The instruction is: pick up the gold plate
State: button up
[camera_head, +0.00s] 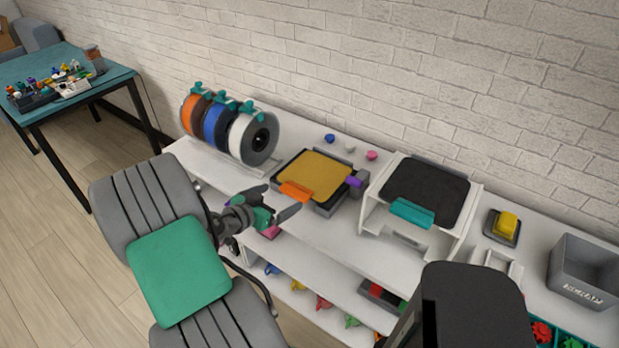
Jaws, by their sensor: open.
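The gold plate (318,174) lies flat on a dark square bed on the white workbench, in the middle of the view. It has an orange tab (296,191) at its front edge. A small purple piece (354,181) sits at the right side of the bed. My gripper (284,199) is just left and in front of the plate, its two dark fingers spread and nothing between them. The fingertips point toward the orange tab and appear apart from it. The exact height of the gripper over the bench cannot be told.
Orange, blue and white spools (222,128) stand behind left. A white stand (458,222) with a black plate and teal tab (412,213) is at right. Farther right are a yellow block (506,224) and a grey bin (583,274). Lower shelves hold small coloured parts.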

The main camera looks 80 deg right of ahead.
aim_at(293, 193)
jog(key=x, duration=0.2)
jog(key=p+x, duration=0.1)
jog(key=x, duration=0.2)
jog(key=shift+s+d+f, duration=0.1)
jog(key=shift+s+f, duration=0.15)
jog(key=shift+s, duration=0.1)
jog(key=shift+d+f, duration=0.2)
jog(key=shift+d, duration=0.15)
jog(key=shift+c, duration=0.4)
jog(key=shift+r, duration=0.1)
jog(key=c, duration=1)
notch_tip(293, 193, up, 18)
jog(key=shift+b, duration=0.55)
